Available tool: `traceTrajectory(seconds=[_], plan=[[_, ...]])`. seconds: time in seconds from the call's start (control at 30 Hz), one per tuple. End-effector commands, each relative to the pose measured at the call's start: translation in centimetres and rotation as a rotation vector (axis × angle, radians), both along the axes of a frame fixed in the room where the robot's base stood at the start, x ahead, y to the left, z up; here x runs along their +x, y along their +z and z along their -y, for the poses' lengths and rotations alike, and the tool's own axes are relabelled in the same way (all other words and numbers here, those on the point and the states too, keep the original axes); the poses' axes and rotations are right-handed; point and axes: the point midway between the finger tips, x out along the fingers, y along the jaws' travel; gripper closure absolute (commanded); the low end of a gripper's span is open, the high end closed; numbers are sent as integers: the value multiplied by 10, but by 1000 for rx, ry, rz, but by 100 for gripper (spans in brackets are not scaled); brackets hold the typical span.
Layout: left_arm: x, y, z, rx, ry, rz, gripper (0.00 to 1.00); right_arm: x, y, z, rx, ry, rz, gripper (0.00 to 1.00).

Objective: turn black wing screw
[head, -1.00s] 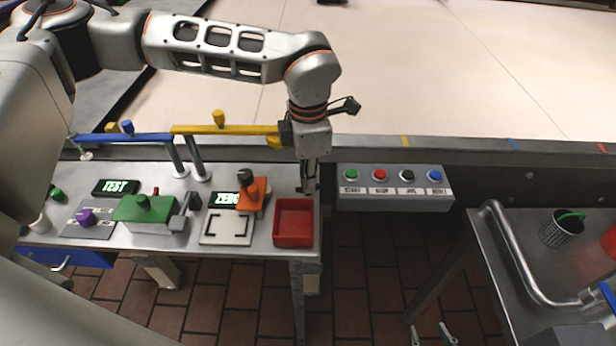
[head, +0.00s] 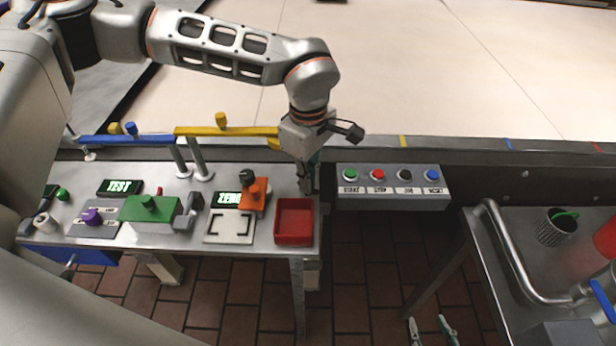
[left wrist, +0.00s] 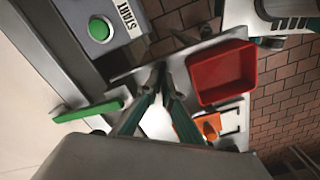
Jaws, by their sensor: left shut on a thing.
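My left gripper (head: 306,188) points down at the right end of the left table, just behind the red tray. In the left wrist view its teal fingers (left wrist: 162,72) come close together around a small dark thing. This is most likely the black wing screw, mostly hidden by the fingers; its wings cannot be made out. My right gripper (head: 429,321) shows only its two pale fingertips at the bottom edge of the head view, apart and empty.
The red tray (head: 294,240) stands close to the left gripper. Nearby are the orange block (head: 257,193) with a black knob, the yellow bar (head: 230,131) and the button box (head: 392,200). A green bar (left wrist: 88,110) shows in the wrist view. A metal table (head: 575,275) is at right.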

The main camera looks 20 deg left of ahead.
Motion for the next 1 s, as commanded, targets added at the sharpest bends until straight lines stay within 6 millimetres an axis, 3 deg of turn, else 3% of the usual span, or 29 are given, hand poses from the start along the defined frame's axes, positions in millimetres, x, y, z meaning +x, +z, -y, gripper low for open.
traceTrajectory(seconds=[0.77,0.83,1.0], plan=[[2,2,1,-3,-102,4,100,1,4,0,0,0,3,60],[2,2,1,-3,-102,5,79,1,5,0,0,0,3,60],[1,1,0,-2,-102,2,78,1,5,0,0,0,3,60]])
